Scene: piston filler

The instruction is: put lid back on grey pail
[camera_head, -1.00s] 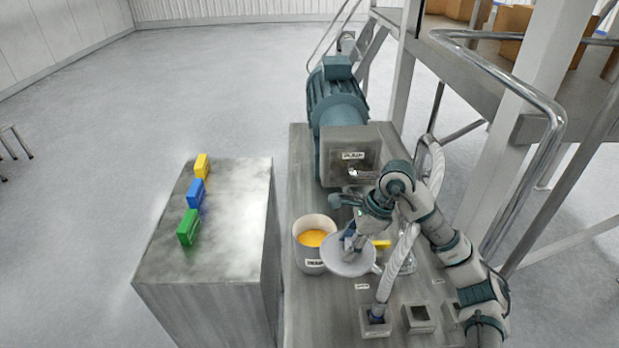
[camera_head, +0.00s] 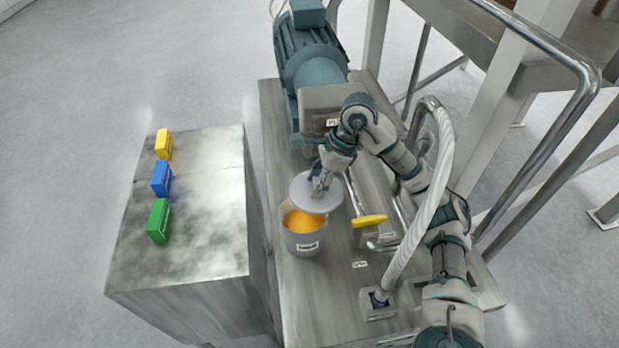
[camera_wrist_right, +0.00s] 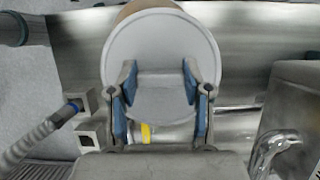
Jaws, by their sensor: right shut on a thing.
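The grey pail (camera_head: 303,243) stands on the metal machine bench with orange-yellow contents showing inside. My right gripper (camera_head: 318,186) is shut on the round grey lid (camera_head: 311,204) from above. The lid is over the far part of the pail's mouth, and the near part is uncovered. I cannot tell whether the lid touches the rim. In the right wrist view the lid (camera_wrist_right: 160,50) fills the upper middle, with the blue-padded fingers of the right gripper (camera_wrist_right: 160,85) on either side of its handle. A sliver of the pail's rim shows behind it. My left gripper is not in view.
A yellow-handled valve lever (camera_head: 369,221) is right of the pail. A blue-green motor (camera_head: 308,50) stands at the back. A ribbed white hose (camera_head: 425,215) runs at the right. Yellow, blue and green blocks (camera_head: 161,179) stand on the metal cabinet (camera_head: 200,240) at left.

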